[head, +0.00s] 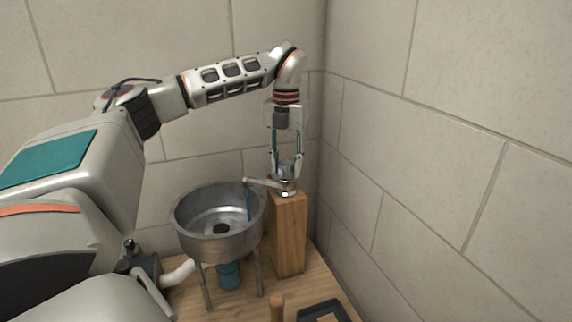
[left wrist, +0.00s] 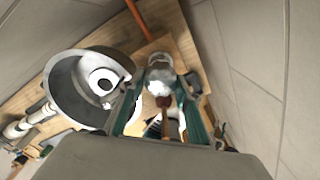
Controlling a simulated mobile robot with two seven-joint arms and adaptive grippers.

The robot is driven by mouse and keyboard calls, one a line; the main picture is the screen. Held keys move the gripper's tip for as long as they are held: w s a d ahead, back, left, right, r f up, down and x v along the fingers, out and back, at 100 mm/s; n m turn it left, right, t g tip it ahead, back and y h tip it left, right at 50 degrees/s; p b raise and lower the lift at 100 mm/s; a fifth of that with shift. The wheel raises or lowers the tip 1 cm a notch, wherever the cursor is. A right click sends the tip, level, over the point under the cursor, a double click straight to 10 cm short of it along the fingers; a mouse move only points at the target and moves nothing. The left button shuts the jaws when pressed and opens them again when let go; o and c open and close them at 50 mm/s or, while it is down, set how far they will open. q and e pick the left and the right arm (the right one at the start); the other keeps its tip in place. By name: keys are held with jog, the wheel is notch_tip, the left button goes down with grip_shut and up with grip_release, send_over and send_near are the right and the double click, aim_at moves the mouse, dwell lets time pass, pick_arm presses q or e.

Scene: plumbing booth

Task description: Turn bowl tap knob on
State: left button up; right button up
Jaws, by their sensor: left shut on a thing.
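The metal tap (head: 287,190) stands on top of a wooden post (head: 290,235), its spout reaching left over the rim of the metal bowl (head: 190,238). A thin blue strip (head: 249,205) hangs below the spout end into the bowl and looks like water. My left gripper (head: 286,165) points down from above and is shut on the tap's knob, which its fingers mostly hide. In the left wrist view the tap (left wrist: 160,74) lies between the finger ends, with the bowl (left wrist: 62,85) to the left. My right gripper is not in view.
The bowl stands on thin legs on a wooden bench (head: 240,305), with a white pipe (head: 178,273) and a blue part (head: 229,275) below. A wooden handle (head: 277,305) and a black tray (head: 323,311) are in front. Tiled walls meet close behind and right of the post.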

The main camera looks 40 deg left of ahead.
aim_at(286, 163)
pick_arm(q)
jog(key=shift+n, duration=0.8)
jog(key=o, duration=1.1)
notch_tip(286, 163, up, 12)
jog(key=shift+r, duration=0.1)
jog(key=shift+d+f, duration=0.1)
jog(key=shift+f, duration=0.1)
